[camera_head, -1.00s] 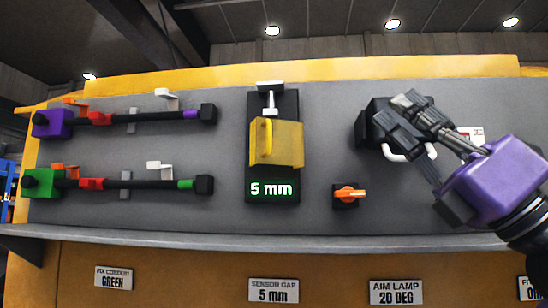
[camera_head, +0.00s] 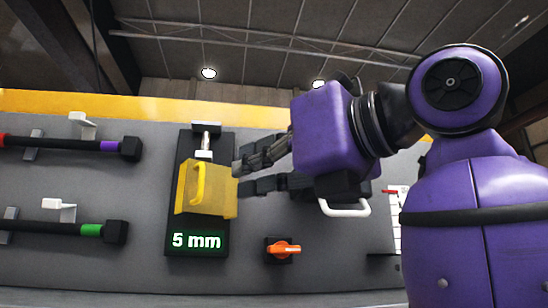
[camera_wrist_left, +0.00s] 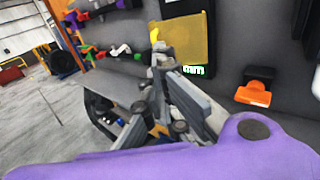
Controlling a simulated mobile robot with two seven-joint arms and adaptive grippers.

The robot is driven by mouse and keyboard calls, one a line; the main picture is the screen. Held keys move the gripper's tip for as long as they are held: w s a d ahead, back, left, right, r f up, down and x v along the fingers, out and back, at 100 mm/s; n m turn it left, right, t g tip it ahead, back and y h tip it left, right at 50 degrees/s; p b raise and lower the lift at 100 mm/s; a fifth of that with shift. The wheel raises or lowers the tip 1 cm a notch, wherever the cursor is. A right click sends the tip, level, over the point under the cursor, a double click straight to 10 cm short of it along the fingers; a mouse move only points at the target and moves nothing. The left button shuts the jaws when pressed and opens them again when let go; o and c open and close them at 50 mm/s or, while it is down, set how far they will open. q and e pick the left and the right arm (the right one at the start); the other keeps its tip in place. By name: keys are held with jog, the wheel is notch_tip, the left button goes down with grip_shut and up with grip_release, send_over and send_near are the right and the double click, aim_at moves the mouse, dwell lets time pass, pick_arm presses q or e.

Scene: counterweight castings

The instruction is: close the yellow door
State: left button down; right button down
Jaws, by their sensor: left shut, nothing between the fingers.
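The yellow door (camera_head: 208,190) is a yellow panel with a raised handle on its left part, on a black upright plate (camera_head: 182,243) on the grey wall panel. It also shows in the left wrist view (camera_wrist_left: 182,42), with its handle at the left edge. How far it stands open I cannot tell. My left gripper (camera_head: 243,177) is beside the right edge of the door, with its fingertips close to it and nothing held. Whether it touches the door is not clear. In the wrist view the fingers (camera_wrist_left: 163,70) are in front of the door's lower left. My right gripper is not in view.
A green "5 mm" readout (camera_head: 197,241) is below the door. An orange knob (camera_head: 284,249) sits lower right, and a white handle (camera_head: 345,208) is under my gripper body. Black bars with coloured ends (camera_head: 60,229) are at the left.

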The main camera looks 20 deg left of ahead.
aim_at(217, 177)
pick_arm(q)
jog(key=x, duration=0.7)
jog(key=shift+s+r, duration=0.1)
